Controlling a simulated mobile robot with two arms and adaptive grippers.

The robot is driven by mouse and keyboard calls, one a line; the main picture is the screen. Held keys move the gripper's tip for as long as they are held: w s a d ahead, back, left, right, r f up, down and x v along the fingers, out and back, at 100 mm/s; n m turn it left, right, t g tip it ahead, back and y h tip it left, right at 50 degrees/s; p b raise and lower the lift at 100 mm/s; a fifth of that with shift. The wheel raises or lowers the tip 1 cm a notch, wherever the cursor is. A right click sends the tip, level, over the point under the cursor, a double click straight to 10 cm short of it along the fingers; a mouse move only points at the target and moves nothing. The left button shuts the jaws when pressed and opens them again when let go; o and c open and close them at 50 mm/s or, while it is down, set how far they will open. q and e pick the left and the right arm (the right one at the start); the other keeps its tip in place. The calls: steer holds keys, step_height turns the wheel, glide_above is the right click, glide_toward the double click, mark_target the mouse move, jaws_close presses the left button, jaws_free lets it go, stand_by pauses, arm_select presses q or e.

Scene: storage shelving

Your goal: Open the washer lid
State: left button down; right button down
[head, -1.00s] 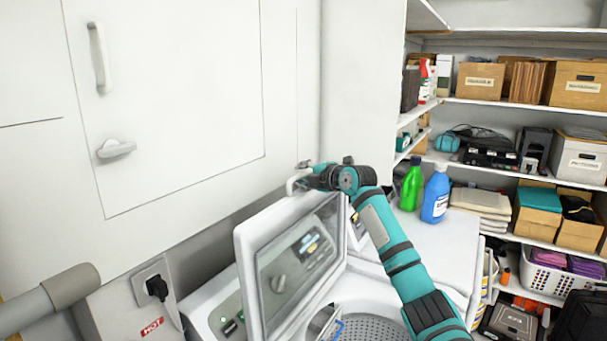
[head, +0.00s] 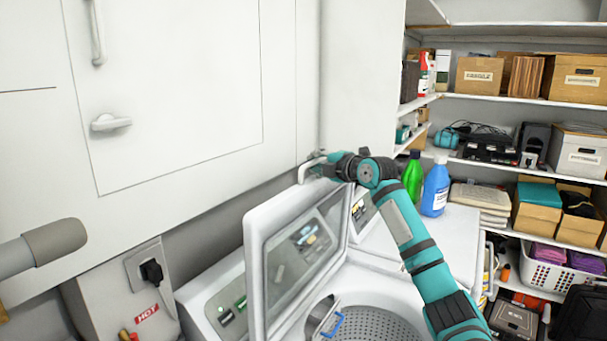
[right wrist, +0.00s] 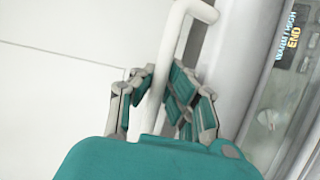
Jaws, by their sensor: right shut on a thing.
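The washer (head: 385,283) stands at the lower middle of the head view, with its drum (head: 375,325) exposed. Its lid (head: 258,262), a white frame around a dark glass pane, is raised and stands steeply tilted. A white bar handle (head: 308,166) sits at the lid's top edge. My right gripper (head: 322,165) is at this handle. In the right wrist view its teal fingers (right wrist: 158,95) are shut around the white handle (right wrist: 170,62).
The white cabinet wall (head: 180,100) is close behind the lid and gripper. A green bottle (head: 413,178) and a blue bottle (head: 436,188) stand on the white surface right of my right arm. Shelves with boxes (head: 480,75) fill the right side.

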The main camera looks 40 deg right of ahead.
steer(key=shift+t, duration=0.7)
steer(key=s+b, duration=0.2)
steer(key=s+d+b, duration=0.1)
steer(key=b, duration=0.1)
steer(key=s+b, duration=0.2)
steer(key=shift+s+d+f, duration=0.2)
steer(key=shift+s+d, duration=0.1)
steer(key=shift+d, duration=0.05)
steer(key=c, duration=1.6)
jaws_free()
steer(key=s, duration=0.8)
steer(key=s+a, duration=0.1)
steer(key=s, duration=0.3)
steer(key=shift+a+r, duration=0.1)
steer(key=shift+r, duration=0.05)
